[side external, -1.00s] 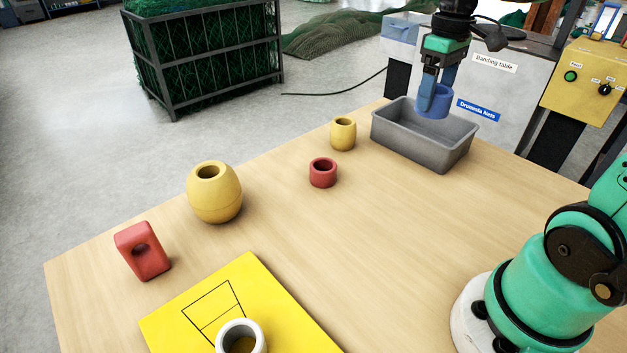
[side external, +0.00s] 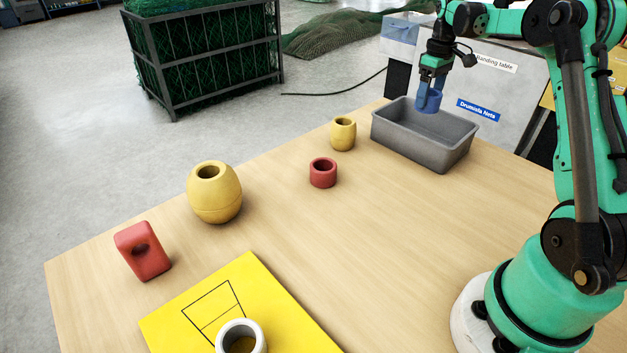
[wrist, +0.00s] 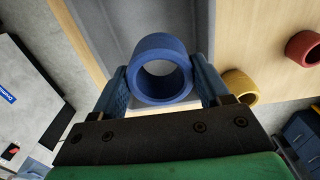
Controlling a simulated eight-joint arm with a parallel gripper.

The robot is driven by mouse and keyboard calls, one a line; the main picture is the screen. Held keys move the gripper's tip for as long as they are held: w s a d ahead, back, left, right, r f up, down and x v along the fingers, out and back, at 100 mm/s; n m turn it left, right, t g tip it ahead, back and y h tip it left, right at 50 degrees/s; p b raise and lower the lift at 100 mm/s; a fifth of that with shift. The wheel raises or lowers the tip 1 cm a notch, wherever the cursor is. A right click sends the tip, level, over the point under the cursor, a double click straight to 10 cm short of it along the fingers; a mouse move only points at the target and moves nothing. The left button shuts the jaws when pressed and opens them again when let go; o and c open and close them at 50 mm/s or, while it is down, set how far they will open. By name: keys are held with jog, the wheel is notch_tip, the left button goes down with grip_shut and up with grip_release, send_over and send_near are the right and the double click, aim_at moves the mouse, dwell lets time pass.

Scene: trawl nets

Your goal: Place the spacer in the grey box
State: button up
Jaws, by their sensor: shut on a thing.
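The spacer appears to be the blue ring (side external: 430,101), a short open cylinder. My gripper (side external: 427,88) is shut on it and holds it over the grey box (side external: 405,142), near the box's far side in the side view. In the wrist view the blue ring (wrist: 160,90) sits between my two blue finger pads, its hole facing the camera. The grey box is an open tray standing on the wooden table, and no object shows inside it. Part of its far rim is hidden behind the ring. I cannot tell the exact height of the ring above the box floor.
On the table stand a small yellow barrel (side external: 343,134), a red ring (side external: 323,173), a large yellow barrel (side external: 214,192) and a red block with a hole (side external: 142,251). A white ring (side external: 241,338) stands on a yellow board (side external: 265,290). The table's middle is clear.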

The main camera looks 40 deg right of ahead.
aim_at(427, 112)
jog(key=f, duration=0.2)
jog(key=d+f, duration=0.1)
jog(key=f, duration=0.2)
jog(key=shift+w, duration=0.1)
jog(key=shift+f, duration=2.1)
jog(key=shift+f, duration=0.1)
jog(key=o, duration=1.3)
jog(key=shift+c, duration=0.2)
notch_tip(427, 112, up, 12)
jog(key=w+a+r+t+h, duration=0.15)
jog(key=a+r, duration=0.25)
jog(key=a, duration=0.5)
jog(key=s+a+f+t, duration=0.1)
jog(key=s+a+t, duration=0.1)
jog(key=a, duration=0.5)
jog(key=s+a+f+t+y, duration=0.1)
jog(key=s+a, duration=0.3)
jog(key=a, duration=0.3)
jog(key=s+a+f+t, duration=0.2)
jog(key=a, duration=0.5)
jog(key=shift+s+t, duration=0.35)
jog(key=shift+s, duration=0.05)
jog(key=shift+y, duration=0.25)
